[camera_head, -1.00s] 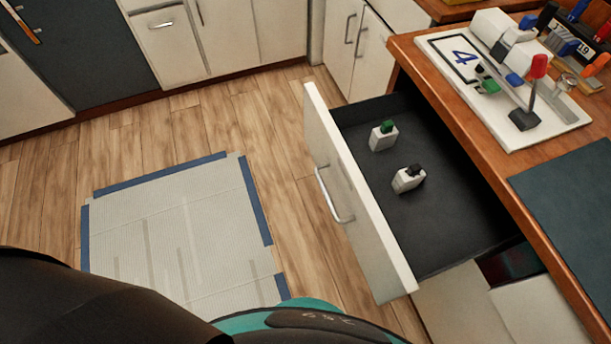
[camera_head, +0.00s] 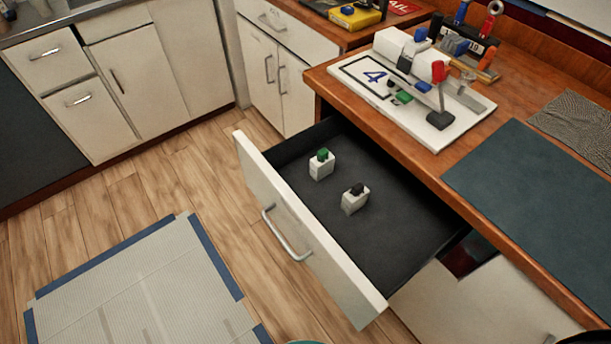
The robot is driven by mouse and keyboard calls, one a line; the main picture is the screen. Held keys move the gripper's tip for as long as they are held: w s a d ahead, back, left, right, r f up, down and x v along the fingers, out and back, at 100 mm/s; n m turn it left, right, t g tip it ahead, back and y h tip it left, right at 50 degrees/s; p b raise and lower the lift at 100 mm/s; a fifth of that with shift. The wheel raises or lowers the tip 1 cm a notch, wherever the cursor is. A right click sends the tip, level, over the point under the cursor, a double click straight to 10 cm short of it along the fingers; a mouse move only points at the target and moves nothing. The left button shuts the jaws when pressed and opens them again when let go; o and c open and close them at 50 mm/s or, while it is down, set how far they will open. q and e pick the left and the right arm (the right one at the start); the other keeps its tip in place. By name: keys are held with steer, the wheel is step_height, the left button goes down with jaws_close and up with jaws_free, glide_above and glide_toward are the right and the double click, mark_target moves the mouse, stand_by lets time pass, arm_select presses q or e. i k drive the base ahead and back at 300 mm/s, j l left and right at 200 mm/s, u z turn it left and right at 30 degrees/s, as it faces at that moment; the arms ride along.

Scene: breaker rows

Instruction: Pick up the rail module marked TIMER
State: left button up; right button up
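Two small white modules stand in the open drawer (camera_head: 390,262). One module with a green top (camera_head: 321,165) is farther back. The other, with a black top (camera_head: 355,199), is nearer the drawer's middle. No marking is readable on either, so I cannot tell which one says TIMER. On the counter, a white board (camera_head: 447,134) marked 4 carries a rail with white, black, blue and red-topped parts; any lettering there is too small to read. Neither of my grippers shows in the view.
The drawer juts out from under the wooden counter, its front panel and handle (camera_head: 287,238) over the floor. A dark green mat (camera_head: 545,185) lies on the counter at right. A tool holder (camera_head: 462,45) stands behind the board. A taped grey floor mat (camera_head: 150,290) lies left.

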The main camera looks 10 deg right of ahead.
mark_target(420, 43)
steer(key=z, duration=0.6)
steer(key=j+z, duration=0.7)
steer(key=k+j+z, duration=0.2)
steer(key=j+z, duration=0.15)
steer(key=j, duration=0.15)
steer(key=k+j+z, duration=0.1)
steer(key=j+z, duration=0.25)
steer(key=i+j, duration=0.1)
steer(key=j, duration=0.5)
steer(key=i, duration=0.05)
